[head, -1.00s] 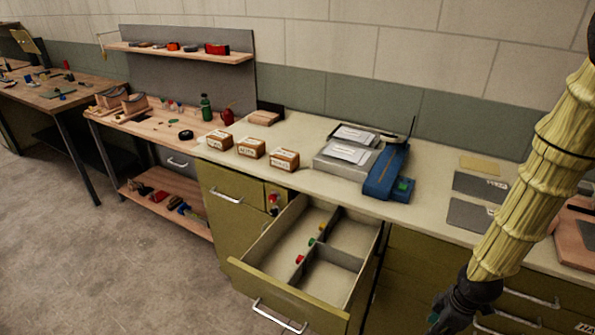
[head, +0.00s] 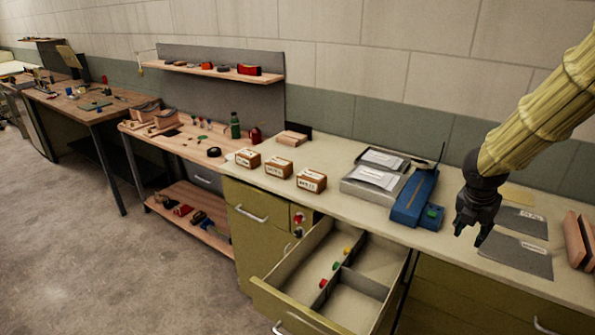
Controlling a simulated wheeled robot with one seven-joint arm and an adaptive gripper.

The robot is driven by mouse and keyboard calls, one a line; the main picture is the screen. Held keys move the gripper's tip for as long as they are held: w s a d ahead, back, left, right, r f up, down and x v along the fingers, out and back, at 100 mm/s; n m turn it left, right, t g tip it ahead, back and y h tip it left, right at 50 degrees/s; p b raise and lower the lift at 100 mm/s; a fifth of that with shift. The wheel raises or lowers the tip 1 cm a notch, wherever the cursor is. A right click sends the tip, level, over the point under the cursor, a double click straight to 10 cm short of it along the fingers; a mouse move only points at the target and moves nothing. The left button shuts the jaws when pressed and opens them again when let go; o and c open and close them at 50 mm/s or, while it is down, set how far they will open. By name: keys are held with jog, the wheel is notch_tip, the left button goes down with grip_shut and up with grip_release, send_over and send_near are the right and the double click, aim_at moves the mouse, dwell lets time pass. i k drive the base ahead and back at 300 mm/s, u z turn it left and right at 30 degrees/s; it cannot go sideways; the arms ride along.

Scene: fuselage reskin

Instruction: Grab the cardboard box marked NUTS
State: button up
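Three small brown cardboard boxes with white labels stand in a row on the pale counter: a left box (head: 248,158), a middle box (head: 279,169) and a right box (head: 311,181). The label print is too small to read surely, so I cannot tell which one is marked NUTS. My gripper (head: 470,236) is over the counter at the right, well to the right of the boxes, pointing down. Its dark fingers look apart, with nothing between them.
A blue device (head: 416,197) and a grey tray with papers (head: 376,173) stand between the boxes and my gripper. An open drawer (head: 284,307) with dividers juts out below. Grey sheets (head: 516,254) lie under my gripper's right side. A workbench (head: 180,140) is at left.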

aim_at(276, 166)
jog(key=u, duration=1.4)
jog(key=i, duration=1.6)
jog(key=z, duration=0.8)
